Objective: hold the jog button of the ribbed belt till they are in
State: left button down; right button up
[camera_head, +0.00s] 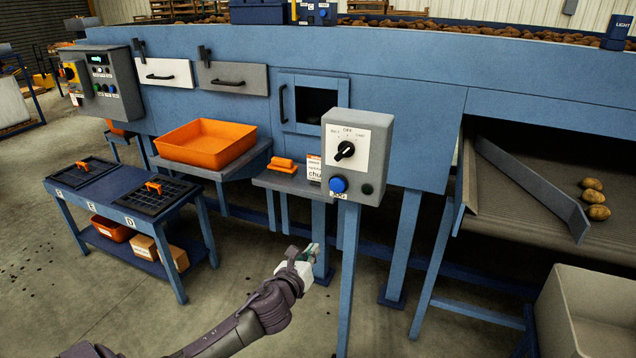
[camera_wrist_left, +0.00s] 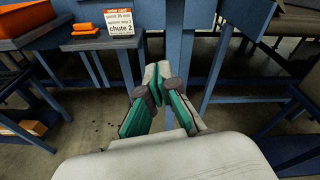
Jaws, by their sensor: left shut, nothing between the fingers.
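A grey control box (camera_head: 372,150) with a black rotary switch (camera_head: 344,151) stands on a blue post. Its blue button (camera_head: 338,185), labelled JOG, sits below the switch. My left gripper (camera_head: 312,252) is below the box, apart from the button, with its fingers shut and empty. In the left wrist view the gripper's green-and-grey fingertips (camera_wrist_left: 157,72) meet in front of a blue post. A dark belt (camera_head: 510,210) at the right carries several potatoes (camera_head: 593,196) beside a slanted guide plate (camera_head: 530,185). I cannot make out ribs on it. My right gripper is not in view.
A beige crate (camera_head: 562,290) stands below the belt's end. An orange tray (camera_head: 172,148) and a small shelf (camera_head: 262,182) with orange pieces are left of the box. A blue table (camera_head: 72,215) is further left. The floor around my left arm is clear.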

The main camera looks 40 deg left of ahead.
aim_at(336, 187)
pick_arm(q)
notch_tip(336, 187, up, 10)
jog(key=m+t, duration=0.1)
jog(key=m, duration=0.2)
jog(key=shift+s+d+f+t+p, duration=0.15)
jog(key=shift+s+t+p, duration=0.1)
jog(key=shift+t+p, duration=0.15)
jog(key=p+x, duration=0.2)
jog(key=x, duration=1.2)
jog(key=shift+p, duration=0.35)
